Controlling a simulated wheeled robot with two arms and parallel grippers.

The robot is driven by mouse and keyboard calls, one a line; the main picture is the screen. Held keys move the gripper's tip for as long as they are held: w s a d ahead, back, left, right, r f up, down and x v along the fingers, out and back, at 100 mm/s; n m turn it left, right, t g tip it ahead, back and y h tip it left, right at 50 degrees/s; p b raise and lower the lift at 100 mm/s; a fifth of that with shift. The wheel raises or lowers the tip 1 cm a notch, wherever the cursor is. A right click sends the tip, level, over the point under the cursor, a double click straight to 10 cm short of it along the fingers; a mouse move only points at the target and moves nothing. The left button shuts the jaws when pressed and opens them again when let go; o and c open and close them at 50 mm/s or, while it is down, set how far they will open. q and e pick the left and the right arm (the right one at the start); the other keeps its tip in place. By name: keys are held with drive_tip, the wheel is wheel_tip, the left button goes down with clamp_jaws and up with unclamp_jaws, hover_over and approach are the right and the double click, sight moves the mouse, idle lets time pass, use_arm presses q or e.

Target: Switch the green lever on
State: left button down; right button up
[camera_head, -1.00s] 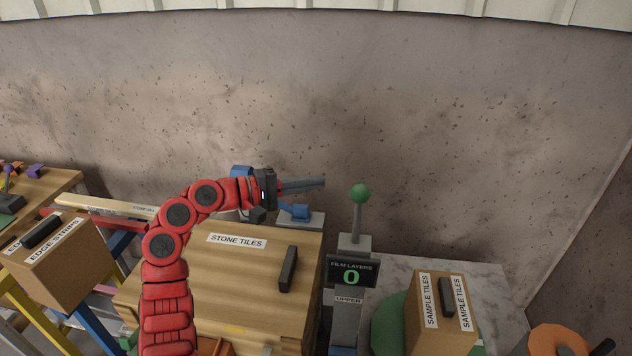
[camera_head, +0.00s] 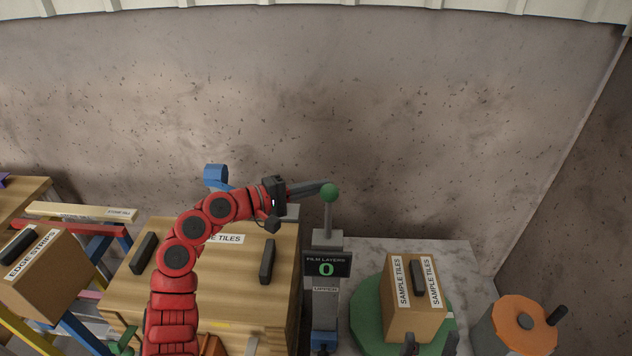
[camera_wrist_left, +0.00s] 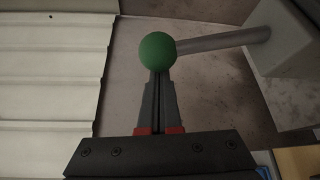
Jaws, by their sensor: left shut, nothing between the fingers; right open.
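The green lever has a round green knob (camera_head: 330,193) on a grey rod, standing nearly upright on a grey post with a "FILM LAYERS 0" display (camera_head: 327,267). My left gripper (camera_head: 322,189) is shut and empty, its fingertips at the left side of the knob. In the left wrist view the green knob (camera_wrist_left: 157,50) sits right at the tips of the closed fingers (camera_wrist_left: 160,76); I cannot tell whether they touch. The tips of my right gripper (camera_head: 430,344) show at the bottom edge, open, in front of the sample tiles box.
A sample tiles box (camera_head: 396,322) stands on a green round base (camera_head: 365,318) right of the post. An orange drum (camera_head: 505,325) is at far right. A large stone tiles box (camera_head: 205,285) lies under my left arm. The wall is behind; space above the lever is free.

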use_arm(q)
drive_tip(key=shift+s+r+m+b, duration=0.1)
drive_tip(key=shift+s+m+b, duration=0.2)
drive_tip(key=shift+b, duration=0.25)
drive_tip(key=shift+s, duration=0.15)
drive_tip(key=s+m+h+b, duration=0.5)
drive_tip(key=s+m+b, duration=0.4)
drive_tip(key=b, duration=1.1)
drive_tip(key=shift+r+m+b, duration=0.2)
drive_tip(key=shift+m+b, duration=0.1)
drive_tip(key=shift+m, duration=0.3)
drive_tip(key=shift+r+t, duration=0.1)
drive_tip(key=shift+t, duration=0.2)
